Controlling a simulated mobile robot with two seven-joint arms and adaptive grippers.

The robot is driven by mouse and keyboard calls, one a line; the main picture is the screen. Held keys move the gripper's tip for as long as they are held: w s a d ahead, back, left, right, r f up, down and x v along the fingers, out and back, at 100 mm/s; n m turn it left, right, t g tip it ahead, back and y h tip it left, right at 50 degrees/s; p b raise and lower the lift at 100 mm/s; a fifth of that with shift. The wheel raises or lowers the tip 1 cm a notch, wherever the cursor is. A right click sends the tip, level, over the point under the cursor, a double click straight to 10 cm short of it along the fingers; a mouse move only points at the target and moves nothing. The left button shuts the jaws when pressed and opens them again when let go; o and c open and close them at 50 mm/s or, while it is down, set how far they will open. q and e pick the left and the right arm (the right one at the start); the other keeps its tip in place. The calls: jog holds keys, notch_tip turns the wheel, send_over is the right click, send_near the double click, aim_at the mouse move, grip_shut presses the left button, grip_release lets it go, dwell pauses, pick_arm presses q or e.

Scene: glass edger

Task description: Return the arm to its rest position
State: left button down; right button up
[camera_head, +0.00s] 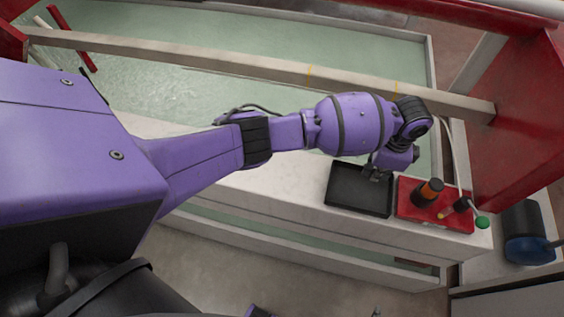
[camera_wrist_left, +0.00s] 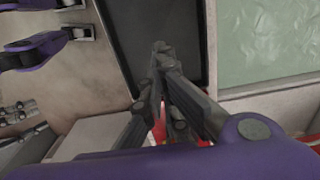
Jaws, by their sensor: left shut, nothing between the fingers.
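My left arm reaches from the left across the head view. Its gripper (camera_head: 375,172) points down by the black tray (camera_head: 343,207), near the tray's upper right edge. In the left wrist view the fingers (camera_wrist_left: 162,48) are together at the tips with nothing between them. The tray (camera_wrist_left: 135,30) lies behind the fingers there, and part of a red surface shows between and below them. I cannot make out whether the fingertips touch the tray.
A long beam (camera_head: 255,66) and greenish glass (camera_head: 190,20) lie behind my arm. A red frame (camera_head: 520,110) stands at right.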

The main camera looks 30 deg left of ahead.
pick_arm(q)
notch_tip(320, 180, up, 2)
jog(key=shift+w+a, duration=0.1)
jog(key=shift+a, duration=0.05)
